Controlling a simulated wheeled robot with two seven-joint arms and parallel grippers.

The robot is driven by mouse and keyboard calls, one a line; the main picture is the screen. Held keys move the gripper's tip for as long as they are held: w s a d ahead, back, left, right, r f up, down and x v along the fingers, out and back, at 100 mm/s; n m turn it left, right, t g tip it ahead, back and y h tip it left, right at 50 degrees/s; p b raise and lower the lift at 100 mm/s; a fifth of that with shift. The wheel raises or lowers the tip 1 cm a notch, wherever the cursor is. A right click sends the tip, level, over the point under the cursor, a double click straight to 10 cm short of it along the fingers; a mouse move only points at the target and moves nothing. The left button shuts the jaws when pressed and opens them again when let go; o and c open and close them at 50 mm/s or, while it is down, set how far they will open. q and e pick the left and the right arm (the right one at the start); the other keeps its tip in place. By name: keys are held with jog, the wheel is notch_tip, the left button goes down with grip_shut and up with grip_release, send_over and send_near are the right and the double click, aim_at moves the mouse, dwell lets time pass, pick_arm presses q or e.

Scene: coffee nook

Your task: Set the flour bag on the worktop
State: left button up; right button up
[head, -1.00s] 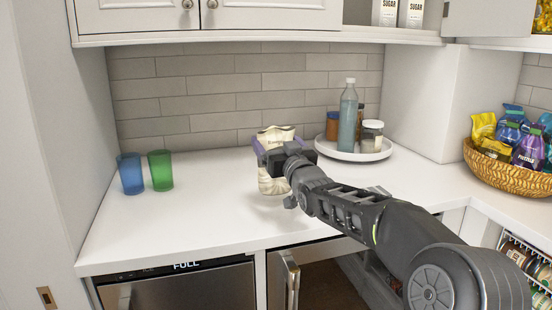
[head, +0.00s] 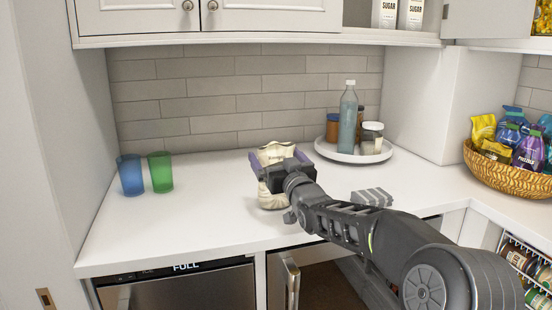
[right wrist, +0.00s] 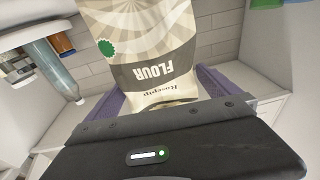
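The cream flour bag (head: 270,199) stands upright on the worktop (head: 200,222), in front of the tiled wall. My right gripper (head: 281,161) is around its upper part, with a purple finger on either side. The fingers look spread a little wider than the bag. In the right wrist view the flour bag (right wrist: 150,50) appears upside down, with its FLOUR label and green seal showing, between the fingers of my right gripper (right wrist: 160,80). The gripper body hides part of the bag in the head view. My left gripper is not in view.
A blue cup (head: 130,175) and a green cup (head: 160,173) stand at the left. A round white tray (head: 340,156) with a bottle and jars is behind and right of the bag. A basket of snacks (head: 500,176) is at the far right. The front left worktop is clear.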

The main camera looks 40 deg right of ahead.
jog(key=shift+s, duration=0.1)
jog(key=b+v, duration=0.1)
jog(key=v, duration=1)
jog(key=shift+s, duration=0.35)
jog(key=shift+a+f, duration=0.1)
dwell(0.4)
